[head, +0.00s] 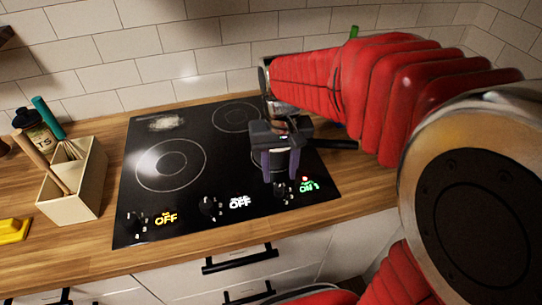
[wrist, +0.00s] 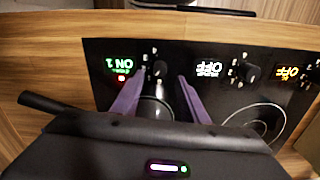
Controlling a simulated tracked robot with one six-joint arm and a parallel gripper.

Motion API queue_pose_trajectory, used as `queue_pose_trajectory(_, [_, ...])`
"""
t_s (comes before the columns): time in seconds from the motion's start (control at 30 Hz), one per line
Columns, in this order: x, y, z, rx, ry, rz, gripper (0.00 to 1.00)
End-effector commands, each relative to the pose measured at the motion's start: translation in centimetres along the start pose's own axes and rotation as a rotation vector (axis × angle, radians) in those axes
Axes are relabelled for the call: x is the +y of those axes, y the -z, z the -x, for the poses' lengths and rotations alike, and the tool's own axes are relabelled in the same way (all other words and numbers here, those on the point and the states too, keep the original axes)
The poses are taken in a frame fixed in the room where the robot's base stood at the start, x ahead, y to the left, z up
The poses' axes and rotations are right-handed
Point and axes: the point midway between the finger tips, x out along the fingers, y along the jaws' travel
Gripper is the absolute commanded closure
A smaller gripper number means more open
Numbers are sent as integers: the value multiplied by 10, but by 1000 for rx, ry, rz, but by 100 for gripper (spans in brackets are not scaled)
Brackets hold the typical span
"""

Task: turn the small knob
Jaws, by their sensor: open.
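Three black knobs line the front of the black cooktop (head: 180,215). The right knob (head: 281,189) sits beside a green ON 1 display with a red light. The left knob (head: 137,222) and middle knob (head: 210,206) sit beside OFF displays. I cannot tell which one is the small knob. My gripper (head: 280,178) is open, with purple fingers pointing down just behind the right knob. In the wrist view, the right knob (wrist: 159,68) shows just beyond and between the fingertips (wrist: 162,77); contact is not clear.
A dark pan handle (head: 338,144) sticks out right of my gripper, which hides most of the pan. A utensil box (head: 70,190), a dark jar (head: 38,130) and a yellow object (head: 13,230) stand on the left counter. Drawer handles (head: 240,259) lie below the front edge.

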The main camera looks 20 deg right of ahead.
Motion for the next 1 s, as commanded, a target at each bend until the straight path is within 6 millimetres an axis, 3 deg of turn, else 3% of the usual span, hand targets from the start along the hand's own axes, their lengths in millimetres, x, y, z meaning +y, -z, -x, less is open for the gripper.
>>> queue_pose_trajectory(0.2, [0,-1,-34,-3,0,0,60])
queue_pose_trajectory(0.4, [0,0,-53,-2,0,-1,60])
queue_pose_trajectory(0.77, [0,0,-57,0,0,-1,60])
queue_pose_trajectory(1.0, [0,0,-57,0,0,-1,77])
